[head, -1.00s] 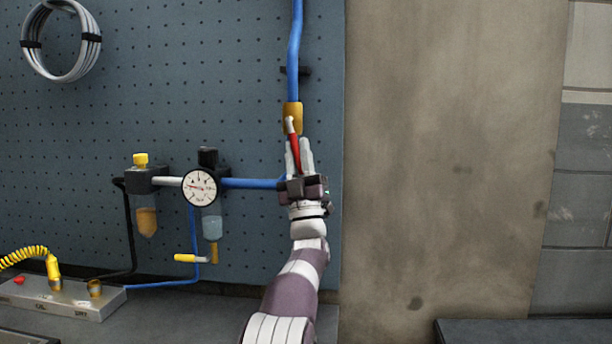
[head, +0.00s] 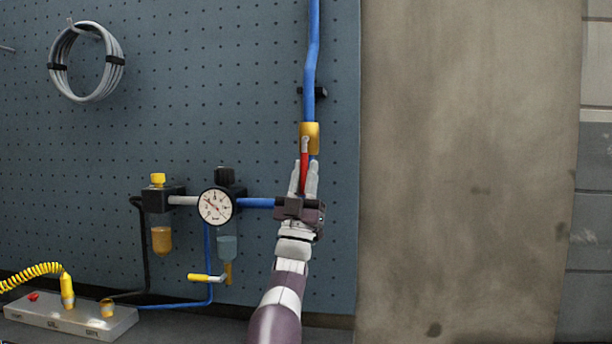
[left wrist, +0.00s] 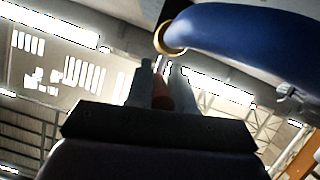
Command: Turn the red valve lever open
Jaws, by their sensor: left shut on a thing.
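The red valve lever (head: 304,160) hangs down from the brass valve body (head: 311,131) on the blue vertical pipe, nearly in line with that pipe. My left gripper (head: 304,181) comes up from below, its pale fingers on either side of the lever's lower part, shut on it. In the left wrist view the red lever (left wrist: 161,91) shows between the two fingers (left wrist: 163,80). The lever's lower end is hidden by the gripper. My right gripper is in neither view.
The blue pipe (head: 313,60) runs up the pegboard (head: 180,110). A round gauge (head: 215,206) and two filter bowls stand left of my gripper. A grey manifold (head: 70,318) with a yellow coiled hose sits lower left. Bare wall (head: 460,180) lies to the right.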

